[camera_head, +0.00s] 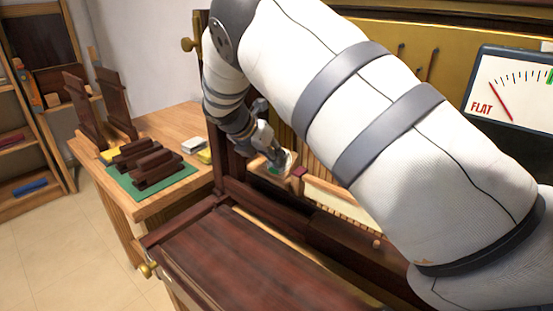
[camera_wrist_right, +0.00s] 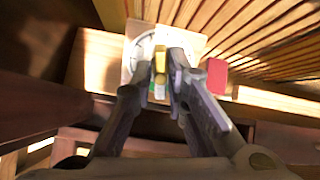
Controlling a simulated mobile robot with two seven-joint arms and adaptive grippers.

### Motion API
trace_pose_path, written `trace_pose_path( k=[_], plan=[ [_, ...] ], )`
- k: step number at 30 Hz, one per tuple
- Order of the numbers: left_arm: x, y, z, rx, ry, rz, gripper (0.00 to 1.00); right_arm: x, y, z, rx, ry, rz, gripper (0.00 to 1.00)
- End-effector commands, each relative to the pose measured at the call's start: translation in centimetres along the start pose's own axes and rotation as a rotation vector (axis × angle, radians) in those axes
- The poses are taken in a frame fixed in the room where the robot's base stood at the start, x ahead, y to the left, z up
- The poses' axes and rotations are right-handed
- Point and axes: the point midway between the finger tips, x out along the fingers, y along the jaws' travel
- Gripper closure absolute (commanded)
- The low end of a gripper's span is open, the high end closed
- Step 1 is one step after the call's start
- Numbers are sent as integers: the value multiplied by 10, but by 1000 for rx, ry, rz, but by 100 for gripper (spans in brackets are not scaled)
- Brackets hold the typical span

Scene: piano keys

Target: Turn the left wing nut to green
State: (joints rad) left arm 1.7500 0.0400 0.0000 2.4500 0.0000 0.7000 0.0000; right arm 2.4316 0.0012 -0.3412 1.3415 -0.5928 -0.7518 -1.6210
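In the wrist view, a yellow wing nut (camera_wrist_right: 160,59) stands on a pale plate with a round dial (camera_wrist_right: 147,43). A small green patch shows below the nut. The right gripper (camera_wrist_right: 163,68) has its fingers close together, one on each side of the nut, and looks shut on it. In the head view the right gripper (camera_head: 274,162) is at the left end of the keyboard, and the wing nut is not clear there. The gauge (camera_head: 512,88) reads FLAT, with its red needle to the left and green at its right edge. The left gripper is not in view.
A red block (camera_wrist_right: 217,76) sits close to the right of the fingers, with wooden keys (camera_wrist_right: 250,32) behind. A dark wooden lid (camera_head: 240,262) lies in front. A side table (camera_head: 158,208) holds dark wooden parts on a green mat (camera_head: 181,186).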

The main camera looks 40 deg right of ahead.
Motion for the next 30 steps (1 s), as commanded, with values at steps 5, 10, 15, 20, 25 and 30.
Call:
trace_pose_path(
  k=[5,10,15,20,25,30],
  plan=[
    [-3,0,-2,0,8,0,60,-1,-1,1,54,0,0,100],
    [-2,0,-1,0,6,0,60,0,-1,0,56,1,-2,100],
    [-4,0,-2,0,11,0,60,0,-1,0,107,0,-2,100],
    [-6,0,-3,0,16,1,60,0,-1,1,139,-1,-1,100],
    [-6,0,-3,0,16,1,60,0,-1,0,160,0,-2,100],
    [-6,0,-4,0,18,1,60,0,-1,0,184,0,-2,68]
  ],
)
